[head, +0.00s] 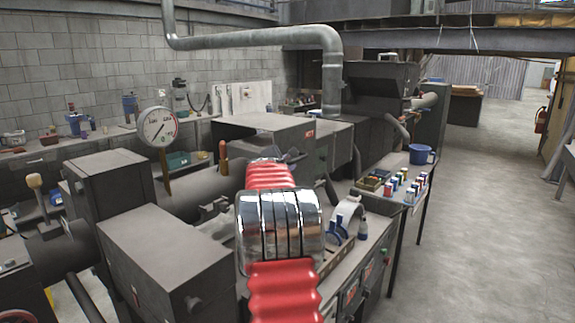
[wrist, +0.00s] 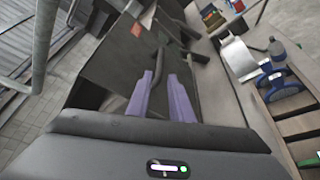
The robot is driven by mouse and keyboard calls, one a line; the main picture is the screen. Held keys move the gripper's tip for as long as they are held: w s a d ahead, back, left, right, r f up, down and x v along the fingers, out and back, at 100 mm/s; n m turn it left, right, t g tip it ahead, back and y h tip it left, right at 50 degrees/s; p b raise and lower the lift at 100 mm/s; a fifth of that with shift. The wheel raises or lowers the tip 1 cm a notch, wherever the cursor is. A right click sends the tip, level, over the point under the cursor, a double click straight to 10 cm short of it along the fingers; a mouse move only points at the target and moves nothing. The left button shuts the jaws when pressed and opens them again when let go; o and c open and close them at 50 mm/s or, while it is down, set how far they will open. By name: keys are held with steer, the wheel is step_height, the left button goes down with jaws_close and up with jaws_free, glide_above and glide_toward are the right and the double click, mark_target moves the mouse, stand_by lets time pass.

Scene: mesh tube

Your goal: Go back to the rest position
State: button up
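My gripper shows in the wrist view, with two purple fingers (wrist: 161,82) standing apart. They point towards the dark faces of a machine, and a dark bar shows in the gap, seemingly beyond the fingertips. I see nothing clearly gripped. In the head view my red ribbed arm with its chrome section reaches forward over the bench and hides most of my gripper.
A grey machine (head: 185,255) stands at left, with a round gauge (head: 158,126) behind it. A side table at right carries several small coloured cans and a blue bucket (head: 421,154). A blue clamp-like tool (wrist: 277,84) lies right of my fingers. The right floor is clear.

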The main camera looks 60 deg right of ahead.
steer(key=shift+s+a+r, duration=0.1)
steer(key=shift+s+a, duration=0.05)
steer(key=shift+a, duration=0.45)
stand_by(0.3)
